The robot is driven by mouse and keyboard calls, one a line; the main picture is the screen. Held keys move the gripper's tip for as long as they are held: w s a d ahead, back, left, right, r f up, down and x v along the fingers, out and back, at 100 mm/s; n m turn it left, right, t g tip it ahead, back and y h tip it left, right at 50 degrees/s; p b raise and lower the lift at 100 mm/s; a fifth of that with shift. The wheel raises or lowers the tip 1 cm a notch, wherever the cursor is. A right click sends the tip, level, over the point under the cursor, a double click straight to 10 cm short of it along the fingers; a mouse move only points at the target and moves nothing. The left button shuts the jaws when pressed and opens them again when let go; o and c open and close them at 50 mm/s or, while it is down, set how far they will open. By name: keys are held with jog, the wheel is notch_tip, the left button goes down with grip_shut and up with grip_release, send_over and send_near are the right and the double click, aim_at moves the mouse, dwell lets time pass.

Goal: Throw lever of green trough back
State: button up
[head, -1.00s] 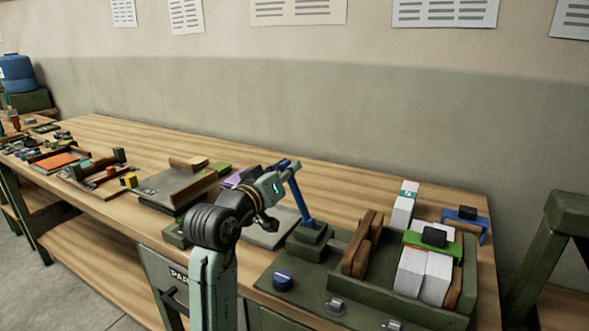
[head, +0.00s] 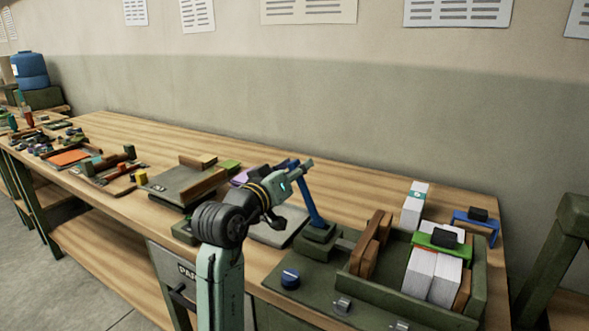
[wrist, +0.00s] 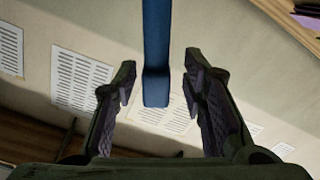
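The green trough (head: 372,291) sits at the right end of the bench and holds white paper stacks between brown blocks. Its blue lever (head: 312,208) rises from a green block at the trough's left end, leaning a little to the left at the top. My gripper (head: 304,167) is at the upper end of the lever. In the wrist view, my gripper (wrist: 160,72) is open, and the blue lever (wrist: 156,55) stands between its two fingers with a visible gap on each side. The exact contact at the lever top is too small to tell in the head view.
A grey tray with brown blocks (head: 165,187) lies to the left. The wall runs behind the bench.

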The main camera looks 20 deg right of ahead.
jog(key=v, duration=1.2)
